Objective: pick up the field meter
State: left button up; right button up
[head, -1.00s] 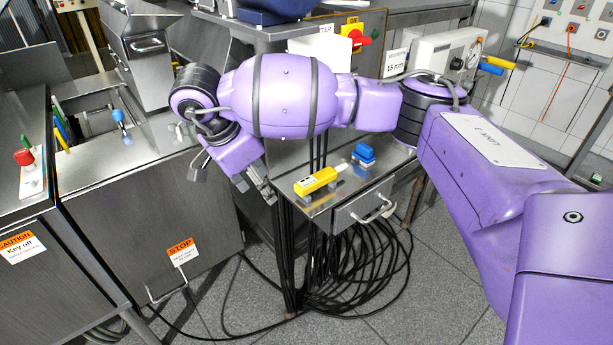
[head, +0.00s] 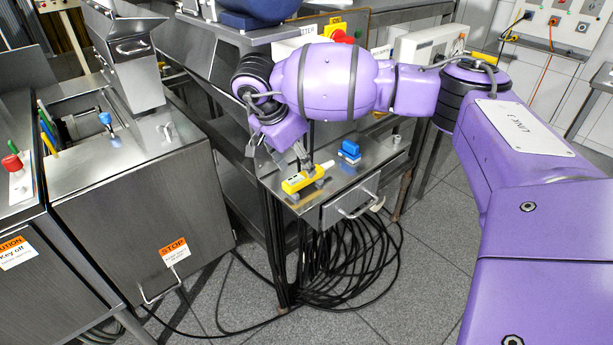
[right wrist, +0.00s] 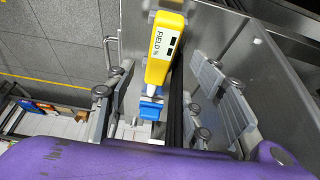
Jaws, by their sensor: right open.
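The yellow field meter (head: 300,181) lies on the small steel table (head: 280,197), near its left front corner. In the right wrist view the meter (right wrist: 163,50), with dark marks and black lettering on its label, appears between the two finger lines. My right gripper (head: 283,163) is open and empty, close above the meter. In the right wrist view its fingers (right wrist: 163,88) stand apart, one on each side. I cannot tell whether a finger touches the meter. My left gripper is not in view.
A blue object (head: 350,151) stands on the table behind and right of the meter. A drawer (head: 350,200) with a handle is in the table's front. Black cables (head: 345,260) hang and coil below. A steel cabinet (head: 140,220) stands to the left.

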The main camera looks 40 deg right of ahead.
aim_at(304, 174)
jog(key=x, duration=0.4)
jog(key=shift+a+f, duration=0.1)
jog(key=shift+f, duration=0.15)
jog(key=shift+s, duration=0.1)
jog(key=shift+f, duration=0.25)
jog(key=shift+c, duration=0.2)
grip_shut()
jog(key=shift+r, duration=0.1)
